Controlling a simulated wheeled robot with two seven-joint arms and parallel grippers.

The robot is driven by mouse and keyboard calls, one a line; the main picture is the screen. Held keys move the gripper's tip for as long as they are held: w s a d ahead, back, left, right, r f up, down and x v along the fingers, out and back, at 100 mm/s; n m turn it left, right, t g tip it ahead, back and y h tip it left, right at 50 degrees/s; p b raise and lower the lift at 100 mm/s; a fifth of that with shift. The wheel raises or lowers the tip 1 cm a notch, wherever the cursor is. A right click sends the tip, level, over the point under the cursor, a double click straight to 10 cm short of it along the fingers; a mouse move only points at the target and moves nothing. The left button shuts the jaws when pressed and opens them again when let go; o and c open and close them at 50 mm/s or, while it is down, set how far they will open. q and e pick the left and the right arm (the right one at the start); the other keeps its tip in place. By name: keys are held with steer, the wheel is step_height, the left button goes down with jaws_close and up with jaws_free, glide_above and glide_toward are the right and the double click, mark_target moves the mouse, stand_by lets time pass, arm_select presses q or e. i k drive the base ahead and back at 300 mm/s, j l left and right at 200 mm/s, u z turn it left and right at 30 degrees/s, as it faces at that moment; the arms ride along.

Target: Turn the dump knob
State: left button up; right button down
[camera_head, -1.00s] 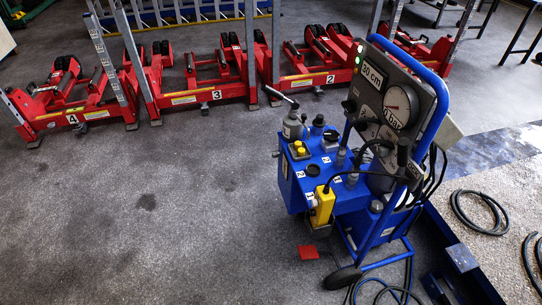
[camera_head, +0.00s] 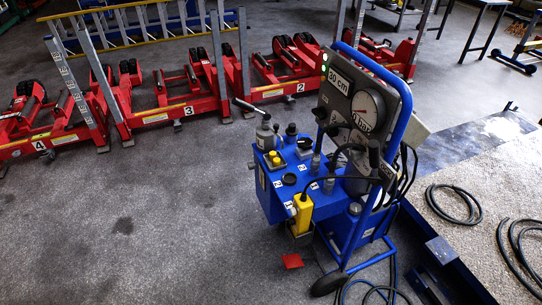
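A blue trolley jack control cart (camera_head: 275,197) stands right of the middle of the head view. Its grey upright panel carries a "30 cm" display (camera_head: 338,80) and a round white gauge (camera_head: 368,111). Several knobs and fittings sit on the blue top, including a yellow one (camera_head: 274,156), a black round one (camera_head: 289,179) and a dark one at the back (camera_head: 291,129). A lever sticks out at the upper left of the top. I cannot tell which knob is the dump knob. Neither gripper shows in the view.
Red numbered jack units (camera_head: 157,113) stand in a row behind the cart. Black hoses (camera_head: 454,203) lie on the gravelly floor at right. A blue-edged pit or rail (camera_head: 445,262) runs beside the cart. The grey floor (camera_head: 120,240) at left is clear.

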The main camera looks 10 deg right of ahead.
mark_target(305, 143)
steer(key=i+j+z, duration=0.1)
steer(key=z, duration=0.6)
steer(key=i+j+z, duration=0.25)
steer(key=i+j, duration=0.15)
steer(key=j, duration=0.2)
steer(key=i+j+z, duration=0.3)
steer(key=j, duration=0.35)
steer(key=i+j+z, duration=0.1)
steer(key=j, duration=0.25)
steer(key=i, duration=0.1)
